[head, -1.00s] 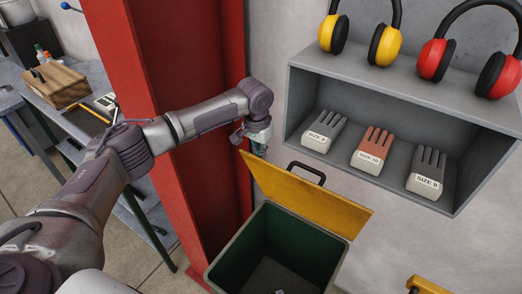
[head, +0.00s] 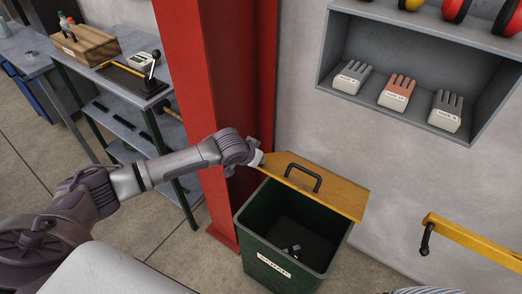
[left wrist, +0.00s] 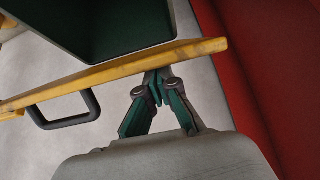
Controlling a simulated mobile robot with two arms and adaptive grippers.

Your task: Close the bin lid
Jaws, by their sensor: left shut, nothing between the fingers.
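The dark green bin (head: 290,255) stands on the floor in the lower middle of the head view, with a label on its front. Its yellow lid (head: 338,190) is raised at the back and the bin's mouth is open. A black handle (head: 304,176) is on the lid. My left gripper (left wrist: 157,84) is shut and empty, its tips at the lid's edge in the left wrist view; whether they touch it I cannot tell. My right gripper is not in view.
A red column (head: 205,120) stands close behind my left arm. A grey shelf (head: 405,30) with gloves hangs on the wall above the bin. A yellow bar (head: 470,240) with a black hook juts out at right. A workbench (head: 125,65) stands at left.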

